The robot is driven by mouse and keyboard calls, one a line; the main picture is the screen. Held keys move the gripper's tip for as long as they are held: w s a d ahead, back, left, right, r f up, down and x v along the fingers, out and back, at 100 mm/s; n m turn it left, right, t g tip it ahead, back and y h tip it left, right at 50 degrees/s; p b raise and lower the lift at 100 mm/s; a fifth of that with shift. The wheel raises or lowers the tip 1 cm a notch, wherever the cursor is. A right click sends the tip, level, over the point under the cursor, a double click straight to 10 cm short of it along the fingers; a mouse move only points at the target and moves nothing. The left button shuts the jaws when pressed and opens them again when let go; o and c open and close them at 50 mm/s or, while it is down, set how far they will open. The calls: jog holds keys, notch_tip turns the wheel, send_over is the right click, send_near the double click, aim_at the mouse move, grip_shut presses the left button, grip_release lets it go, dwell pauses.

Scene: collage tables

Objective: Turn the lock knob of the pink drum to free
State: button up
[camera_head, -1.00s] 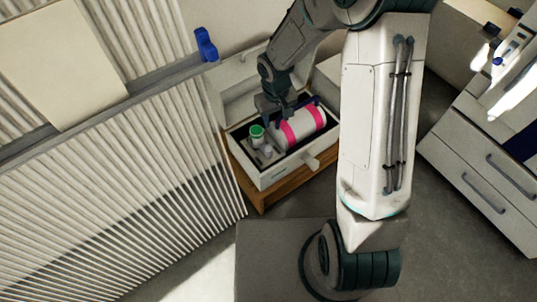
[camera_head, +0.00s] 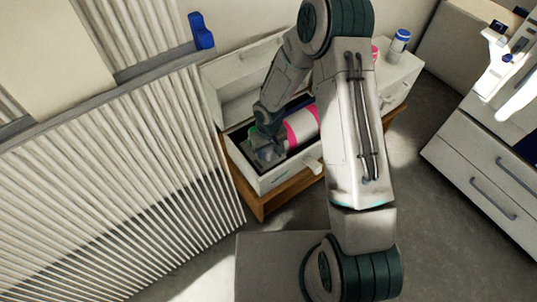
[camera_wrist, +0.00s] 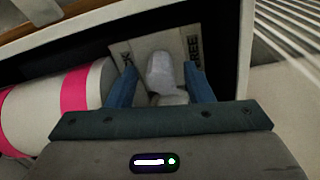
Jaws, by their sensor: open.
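The pink drum (camera_head: 303,127), white with pink bands, lies on its side in an open white box (camera_head: 283,180). It also shows at the left of the wrist view (camera_wrist: 75,90). A pale grey lock knob (camera_wrist: 161,70) stands in front of a plate (camera_wrist: 188,42) marked "FREE" on its right, with partly hidden letters on its left. My gripper (camera_wrist: 160,88) is open, with one blue finger on each side of the knob. I cannot tell whether the fingers touch it. In the head view my gripper (camera_head: 266,150) is down in the box's left end and hides the knob.
The box's raised lid (camera_head: 240,85) stands behind it. The box rests on a wooden stand (camera_head: 262,203). A ribbed panel (camera_head: 120,165) with a blue clip (camera_head: 201,31) is close on the left. A blue-and-white jar (camera_head: 400,40) and a drawer cabinet (camera_head: 480,180) are to the right.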

jog(key=shift+f, duration=0.7)
jog(key=c, duration=1)
